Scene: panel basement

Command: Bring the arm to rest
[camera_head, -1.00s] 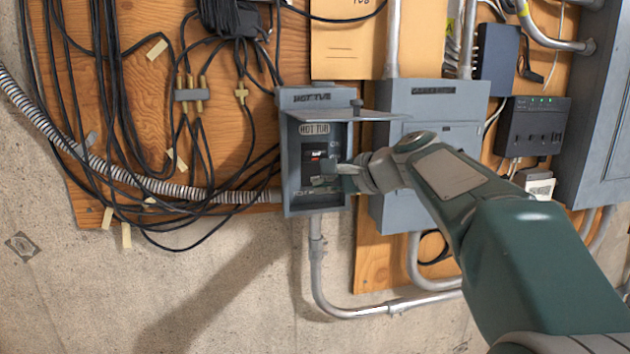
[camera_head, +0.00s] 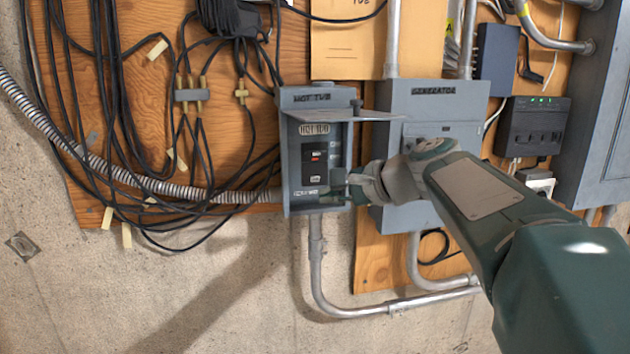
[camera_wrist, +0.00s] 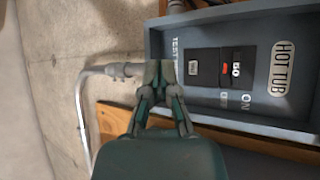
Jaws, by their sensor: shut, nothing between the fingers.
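My gripper (camera_head: 336,190) is shut and empty at the lower right of the open hot tub box (camera_head: 287,185). In the head view it overlaps the box's right edge; I cannot tell whether it touches. The box's lid (camera_head: 350,115) is raised above its front. Inside is a black breaker (camera_head: 316,165) with a red mark, clear of my fingers. In the wrist view my gripper (camera_wrist: 160,72) points up the picture, its fingertips together beside the box's lower end. The breaker (camera_wrist: 230,68) shows to their right, with ON and HOT TUB labels nearby.
The generator box (camera_head: 440,105) stands just right, partly behind my arm. A metal conduit (camera_head: 317,270) runs down from the hot tub box and bends right. Black cables (camera_head: 110,120) hang at the left. The bare concrete wall (camera_head: 220,300) below is clear.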

